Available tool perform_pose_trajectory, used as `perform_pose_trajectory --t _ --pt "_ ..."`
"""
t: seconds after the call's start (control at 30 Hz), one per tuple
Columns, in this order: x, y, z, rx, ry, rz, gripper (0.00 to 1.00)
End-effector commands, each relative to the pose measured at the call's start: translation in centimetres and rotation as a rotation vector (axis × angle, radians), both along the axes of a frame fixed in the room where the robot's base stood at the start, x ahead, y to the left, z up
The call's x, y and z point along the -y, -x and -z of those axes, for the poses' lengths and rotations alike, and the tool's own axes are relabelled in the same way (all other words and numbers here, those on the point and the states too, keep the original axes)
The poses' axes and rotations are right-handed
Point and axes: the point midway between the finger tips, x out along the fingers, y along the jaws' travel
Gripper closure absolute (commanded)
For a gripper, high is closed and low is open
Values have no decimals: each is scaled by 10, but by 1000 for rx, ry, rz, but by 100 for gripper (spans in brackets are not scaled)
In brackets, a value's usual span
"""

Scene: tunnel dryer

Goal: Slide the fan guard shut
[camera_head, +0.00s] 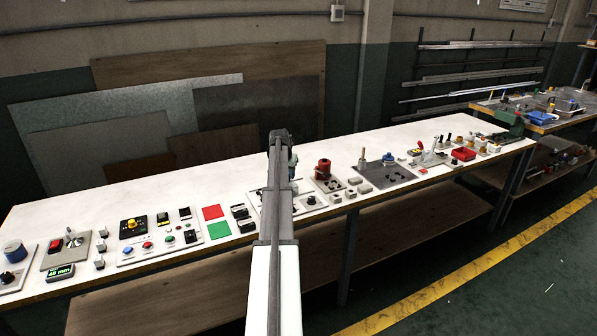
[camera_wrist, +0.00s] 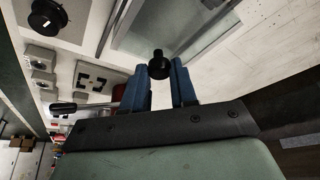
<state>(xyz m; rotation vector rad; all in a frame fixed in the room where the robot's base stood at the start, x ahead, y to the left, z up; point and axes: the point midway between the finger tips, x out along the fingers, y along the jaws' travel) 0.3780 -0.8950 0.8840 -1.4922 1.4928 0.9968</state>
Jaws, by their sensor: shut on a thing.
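In the wrist view, the two blue fingers of my gripper (camera_wrist: 160,80) stand on either side of a round black knob (camera_wrist: 160,64) and are shut on it. The knob is in front of a grey, framed flat panel (camera_wrist: 172,22) with a pale rail along its edge; this looks like the fan guard, but I cannot tell how far it is open. In the head view, my gripper (camera_head: 291,168) is over the middle of the white bench, and my arm hides most of what is under it. A pale plate with dark parts shows beside the arm.
The long white bench (camera_head: 110,195) carries several control plates. A red knob unit (camera_head: 323,168) stands just right of my arm. Red (camera_head: 212,212) and green (camera_head: 220,230) squares lie to the left. Sheet panels lean on the wall behind. The bench's back strip is mostly clear.

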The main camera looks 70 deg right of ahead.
Motion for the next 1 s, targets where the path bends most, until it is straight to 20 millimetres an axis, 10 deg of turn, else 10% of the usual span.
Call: perform_pose_trajectory --t 0.3,0.7,0.73,1.0 --pt "-50 -49 0 0 -2 -2 100" --pt "-55 -55 0 4 -4 -2 100" --pt "-55 -55 0 5 -5 -2 70" --pt "-54 -54 0 3 -2 -1 48"
